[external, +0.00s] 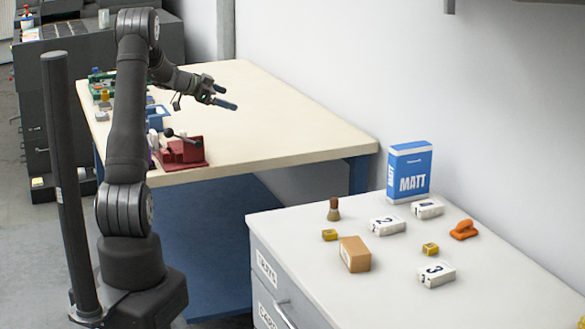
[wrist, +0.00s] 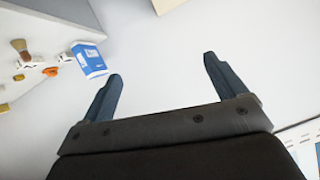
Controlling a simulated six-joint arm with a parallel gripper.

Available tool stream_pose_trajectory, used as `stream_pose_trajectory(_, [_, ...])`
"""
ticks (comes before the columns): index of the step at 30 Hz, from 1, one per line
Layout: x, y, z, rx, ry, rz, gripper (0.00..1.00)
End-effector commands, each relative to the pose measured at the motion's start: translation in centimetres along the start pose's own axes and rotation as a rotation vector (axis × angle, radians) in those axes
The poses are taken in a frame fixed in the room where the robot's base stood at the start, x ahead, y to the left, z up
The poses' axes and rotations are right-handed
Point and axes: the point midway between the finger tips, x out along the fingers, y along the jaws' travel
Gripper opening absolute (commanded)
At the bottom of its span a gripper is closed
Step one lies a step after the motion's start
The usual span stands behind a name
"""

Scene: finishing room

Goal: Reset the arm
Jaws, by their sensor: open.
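My gripper (external: 229,96) is raised above the beige-topped workbench (external: 285,130) in the external view, with its fingers pointing right. Its two dark blue fingers are spread apart, with nothing between them. In the wrist view my gripper (wrist: 160,90) is also open and empty, facing a pale wall. My arm stands upright at the left and bends over at the top. The gripper is apart from all the objects.
A red vise (external: 182,152) stands at the workbench's near left. The white cabinet top (external: 400,270) at right bears numbered white blocks (external: 388,226), a tan box (external: 355,254), a blue MATT box (external: 409,171), a brush (external: 333,210) and an orange tool (external: 463,230). The bench's right part is clear.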

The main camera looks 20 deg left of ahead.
Motion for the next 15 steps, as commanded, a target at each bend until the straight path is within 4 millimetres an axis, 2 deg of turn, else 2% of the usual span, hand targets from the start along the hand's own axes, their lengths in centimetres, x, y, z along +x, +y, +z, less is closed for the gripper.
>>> stream_pose_trajectory(9, [2.7,2.8,0.5,-0.067,-0.035,-0.134,0.90])
stream_pose_trajectory(15, [3.8,4.1,1.4,-0.101,-0.053,-0.206,0.90])
